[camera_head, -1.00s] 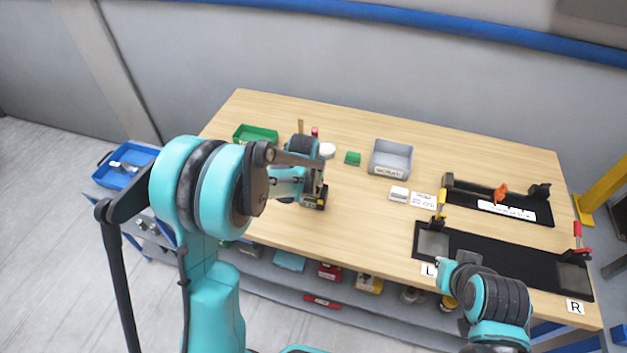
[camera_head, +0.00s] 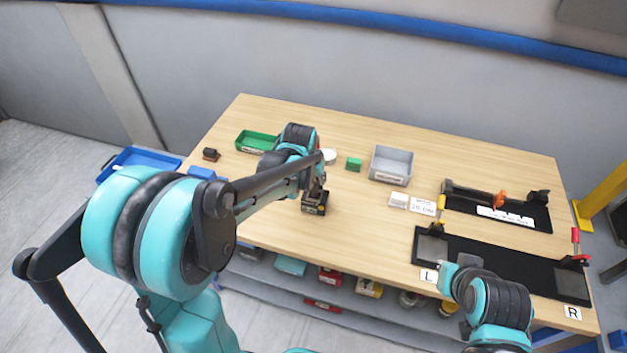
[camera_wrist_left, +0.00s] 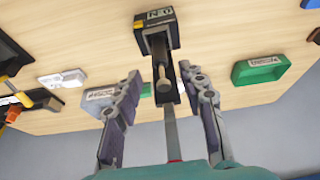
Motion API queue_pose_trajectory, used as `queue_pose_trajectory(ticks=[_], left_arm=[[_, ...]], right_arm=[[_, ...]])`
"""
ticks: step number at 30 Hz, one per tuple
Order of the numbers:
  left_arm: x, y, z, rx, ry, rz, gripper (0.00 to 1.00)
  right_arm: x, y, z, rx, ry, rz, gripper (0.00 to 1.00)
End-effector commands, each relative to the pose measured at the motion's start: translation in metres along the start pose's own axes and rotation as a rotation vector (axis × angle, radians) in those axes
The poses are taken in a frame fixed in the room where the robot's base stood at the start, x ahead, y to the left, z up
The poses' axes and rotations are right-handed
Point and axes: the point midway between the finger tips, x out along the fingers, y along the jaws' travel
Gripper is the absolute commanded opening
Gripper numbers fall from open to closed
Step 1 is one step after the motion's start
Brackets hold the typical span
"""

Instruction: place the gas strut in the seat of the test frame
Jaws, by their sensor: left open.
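The test frame (camera_head: 500,260) is the long black base at the right front, with a yellow handle at its left end and a red one at its right. In the left wrist view, my open left gripper (camera_wrist_left: 160,95) has a finger on each side of a dark body with a pale knob and a grey rod (camera_wrist_left: 170,130). It may be the gas strut, but I cannot be sure. It lines up with a black labelled block (camera_wrist_left: 157,30), which in the head view (camera_head: 314,205) stands below my left wrist. Contact is not clear. My right gripper's fingers are not visible.
A black rail fixture (camera_head: 470,195) with an orange part lies behind the test frame. A grey bin (camera_head: 391,164), green tray (camera_head: 257,142), green block (camera_head: 354,164) and white box (camera_head: 398,200) stand on the table. The front middle of the tabletop is clear.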

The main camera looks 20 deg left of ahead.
Motion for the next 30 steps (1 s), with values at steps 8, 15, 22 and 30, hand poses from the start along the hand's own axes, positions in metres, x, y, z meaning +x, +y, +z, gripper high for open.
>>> queue_pose_trajectory(ticks=[8, 15, 22, 30], left_arm=[[-0.033, 0.000, 0.002, 0.000, 0.004, 0.000, 0.41], [-0.095, -0.002, 0.045, 0.001, 0.065, 0.002, 0.41], [-0.146, -0.004, 0.117, 0.004, 0.154, 0.004, 0.41], [-0.158, -0.004, 0.171, 0.006, 0.219, 0.005, 0.41]], right_arm=[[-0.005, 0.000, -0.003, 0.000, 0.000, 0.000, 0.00], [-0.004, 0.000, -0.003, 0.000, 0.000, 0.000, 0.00], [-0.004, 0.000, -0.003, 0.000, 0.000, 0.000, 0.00], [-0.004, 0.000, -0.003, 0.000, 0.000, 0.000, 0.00]])
